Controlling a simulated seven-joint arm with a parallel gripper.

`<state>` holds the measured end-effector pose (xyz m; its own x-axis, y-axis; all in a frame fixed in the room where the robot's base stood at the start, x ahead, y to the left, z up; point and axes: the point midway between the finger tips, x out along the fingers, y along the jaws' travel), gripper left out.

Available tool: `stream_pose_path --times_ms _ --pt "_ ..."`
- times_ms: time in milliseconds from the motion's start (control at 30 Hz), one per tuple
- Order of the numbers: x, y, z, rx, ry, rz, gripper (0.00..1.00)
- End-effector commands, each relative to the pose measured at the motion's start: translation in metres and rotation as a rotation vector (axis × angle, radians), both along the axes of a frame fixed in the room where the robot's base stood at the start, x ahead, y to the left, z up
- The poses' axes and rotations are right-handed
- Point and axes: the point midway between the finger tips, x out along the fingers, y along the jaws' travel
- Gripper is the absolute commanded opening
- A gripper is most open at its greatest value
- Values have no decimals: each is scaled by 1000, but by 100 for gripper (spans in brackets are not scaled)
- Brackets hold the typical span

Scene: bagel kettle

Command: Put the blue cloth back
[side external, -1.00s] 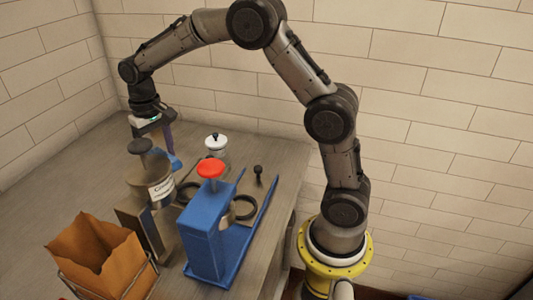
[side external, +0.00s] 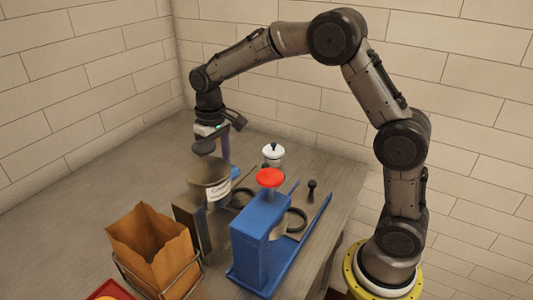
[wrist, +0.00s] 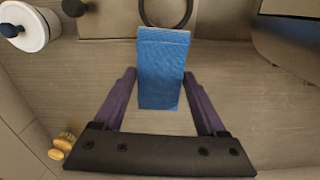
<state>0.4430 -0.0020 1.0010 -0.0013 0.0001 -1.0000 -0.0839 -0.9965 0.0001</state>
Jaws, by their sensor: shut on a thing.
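The blue cloth (wrist: 160,70) is a folded, flat rectangle between the two fingers of my gripper (wrist: 161,85) in the wrist view. My gripper is shut on it. In the side view my gripper (side external: 229,164) points down just behind the grey labelled canister. A small part of the cloth (side external: 235,173) shows low at its fingertips. The canister hides part of the cloth and fingers there, so I cannot tell whether the cloth touches the counter.
A white lidded jar (side external: 273,155) stands right of my gripper. The labelled canister (side external: 209,177) and blue stand with a red knob (side external: 262,235) are in front. A brown paper bag (side external: 155,245) sits front left. The counter (side external: 110,165) at left is clear.

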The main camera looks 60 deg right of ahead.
Motion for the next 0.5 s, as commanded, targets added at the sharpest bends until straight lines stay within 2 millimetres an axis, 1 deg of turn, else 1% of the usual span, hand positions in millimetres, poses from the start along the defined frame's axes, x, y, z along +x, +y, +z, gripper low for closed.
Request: stream_pose_path --times_ms 67,167,200,233,300,400,500 --pt "-8 -16 10 0 -5 78 22" --pt "-22 -47 25 -1 -6 161 22" --pt "-29 -62 32 -1 -6 182 22" --pt "-33 -72 37 -1 -7 193 22" --pt "-45 -95 47 -1 -5 202 22" --pt "-60 -122 59 -1 -5 179 22" --pt "-69 -141 67 0 -2 125 22"
